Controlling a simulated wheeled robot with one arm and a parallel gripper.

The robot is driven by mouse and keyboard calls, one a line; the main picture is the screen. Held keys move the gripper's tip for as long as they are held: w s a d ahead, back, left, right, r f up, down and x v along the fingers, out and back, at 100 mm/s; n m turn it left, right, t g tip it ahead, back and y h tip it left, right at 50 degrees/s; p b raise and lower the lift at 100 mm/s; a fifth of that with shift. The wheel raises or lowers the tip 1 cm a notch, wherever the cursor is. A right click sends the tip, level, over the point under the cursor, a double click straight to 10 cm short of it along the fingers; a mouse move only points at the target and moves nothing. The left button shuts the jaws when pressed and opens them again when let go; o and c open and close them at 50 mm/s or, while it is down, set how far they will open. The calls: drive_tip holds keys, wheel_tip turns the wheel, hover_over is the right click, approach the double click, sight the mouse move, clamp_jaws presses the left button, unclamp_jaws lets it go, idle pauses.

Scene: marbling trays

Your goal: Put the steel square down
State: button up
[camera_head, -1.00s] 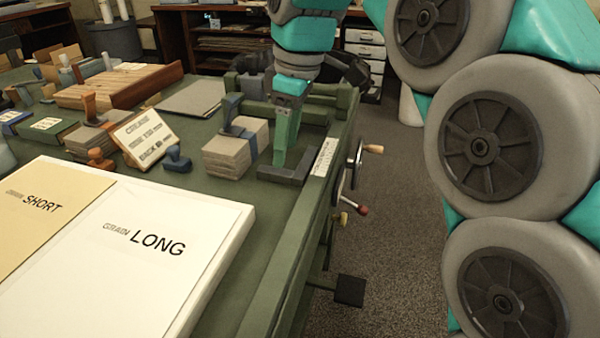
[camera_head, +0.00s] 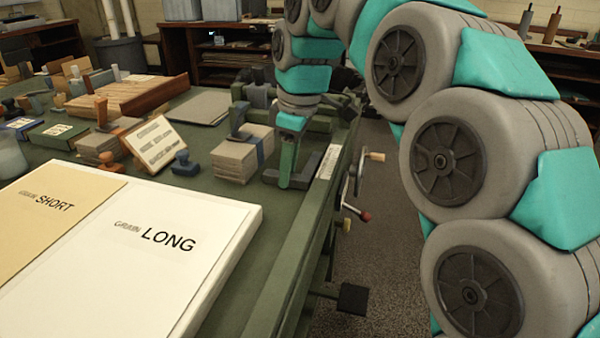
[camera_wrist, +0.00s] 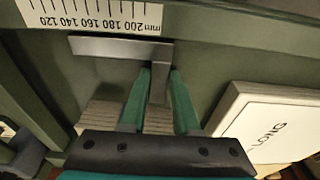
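The steel square (camera_head: 318,162) is a dark grey L-shaped piece near the right edge of the green bench, low over its top or lying on it; I cannot tell which. In the wrist view, one leg of the steel square (camera_wrist: 110,46) runs across below the ruler strip, and the other leg points down between my fingers. My gripper (camera_head: 286,182), with green fingers, points down at the square. In the wrist view, my gripper (camera_wrist: 160,78) has a finger along each side of that leg, appearing shut on it.
A strapped grey stack (camera_head: 236,160) stands just left of the square. A white board labelled LONG (camera_head: 170,275) fills the front left. A ruler strip (camera_wrist: 95,14) runs along the bench edge. Stamps and a small sign (camera_head: 155,143) stand further left.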

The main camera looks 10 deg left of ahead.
clamp_jaws()
drive_tip(key=shift+r, duration=0.2)
idle(0.5)
